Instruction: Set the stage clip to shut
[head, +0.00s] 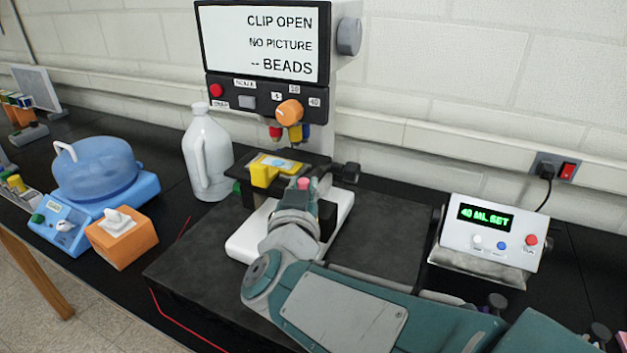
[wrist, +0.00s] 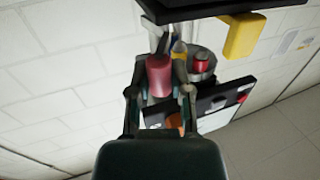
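The display (head: 265,45) reads CLIP OPEN, NO PICTURE, -- BEADS. Below it is the dark stage (head: 318,163), which also shows at the top of the wrist view (wrist: 195,8). A yellow block (head: 262,176) sits at its front left, beside a flat slide-like piece (head: 283,164). The wrist view shows the yellow block (wrist: 243,38) to the right. My gripper (head: 297,190) is at the stage's front. A pink-red cylinder (wrist: 159,75) lies between the fingers of my gripper (wrist: 162,70); whether they touch it is unclear. It also shows in the head view (head: 303,183).
A white jug (head: 206,152) stands left of the stage. Further left are an orange box (head: 122,238) and a blue device with a dome (head: 95,168). A box reading 40 ML SET (head: 488,235) stands right. Objectives (head: 293,132) hang close above the stage.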

